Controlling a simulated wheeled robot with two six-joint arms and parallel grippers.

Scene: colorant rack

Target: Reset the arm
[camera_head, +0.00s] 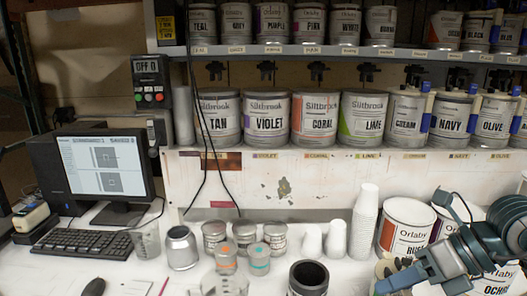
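My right arm comes in from the right in blue-grey, in front of the Orlaby cans. Its gripper end (394,279) is low at the right of the counter, close to the dark open cylinder. I cannot make out its fingers clearly, nor whether they hold anything. My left gripper is not in view.
A white counter holds a monitor (105,165), a keyboard (82,242), a metal cup (182,247), small cans (215,236), a dark open cylinder (308,278) and stacked white cups (364,222). An Orlaby can (405,222) stands beside my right arm. Paint cans (313,118) line the shelves above.

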